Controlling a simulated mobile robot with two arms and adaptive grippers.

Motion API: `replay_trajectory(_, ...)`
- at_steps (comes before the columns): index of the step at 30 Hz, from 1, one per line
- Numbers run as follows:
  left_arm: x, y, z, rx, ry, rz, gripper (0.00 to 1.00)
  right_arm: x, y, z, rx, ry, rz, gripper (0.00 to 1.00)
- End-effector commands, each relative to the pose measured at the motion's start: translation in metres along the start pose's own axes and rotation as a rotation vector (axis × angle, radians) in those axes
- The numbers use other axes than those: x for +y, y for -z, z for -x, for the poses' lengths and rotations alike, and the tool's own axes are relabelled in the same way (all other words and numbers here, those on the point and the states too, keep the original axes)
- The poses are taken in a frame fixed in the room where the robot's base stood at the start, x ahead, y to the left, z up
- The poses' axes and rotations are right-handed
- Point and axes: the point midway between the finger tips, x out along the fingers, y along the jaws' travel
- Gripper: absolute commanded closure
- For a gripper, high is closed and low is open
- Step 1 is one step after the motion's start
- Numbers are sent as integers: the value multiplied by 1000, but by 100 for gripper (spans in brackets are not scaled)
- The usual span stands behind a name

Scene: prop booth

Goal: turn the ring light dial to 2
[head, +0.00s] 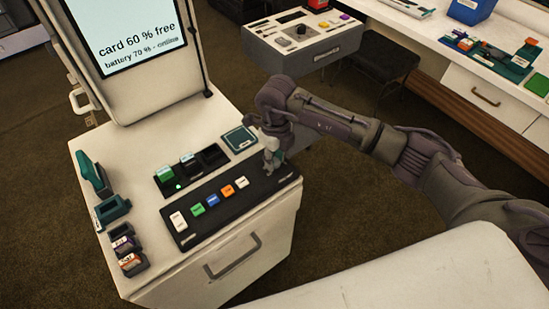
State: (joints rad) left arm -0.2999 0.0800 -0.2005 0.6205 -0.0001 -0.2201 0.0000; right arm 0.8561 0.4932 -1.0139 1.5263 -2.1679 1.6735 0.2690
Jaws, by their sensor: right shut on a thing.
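A black control panel (222,222) with a row of coloured buttons lies on top of the white booth cabinet. My right gripper (271,161) reaches down to the panel's far right end and is shut on what appears to be the ring light dial there. The gripper's fingers cover the dial, so its pointer and numbers cannot be read. My left gripper is not in view.
A screen (128,32) stands at the cabinet's back. Black slots with a green card (166,174), a teal pad (239,138) and teal stamp-like items (92,174) lie around the panel. A grey console (306,47) stands behind my arm.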

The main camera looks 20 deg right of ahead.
Motion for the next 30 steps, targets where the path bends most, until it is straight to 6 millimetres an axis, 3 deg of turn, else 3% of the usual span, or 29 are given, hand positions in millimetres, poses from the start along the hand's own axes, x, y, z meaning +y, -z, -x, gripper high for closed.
replay_trajectory(18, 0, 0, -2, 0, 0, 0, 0, -1, 0, 1, -18, 1, -571, 100)
replay_trajectory(30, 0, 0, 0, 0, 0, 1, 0, -1, 1, 1, -26, 0, -808, 100)
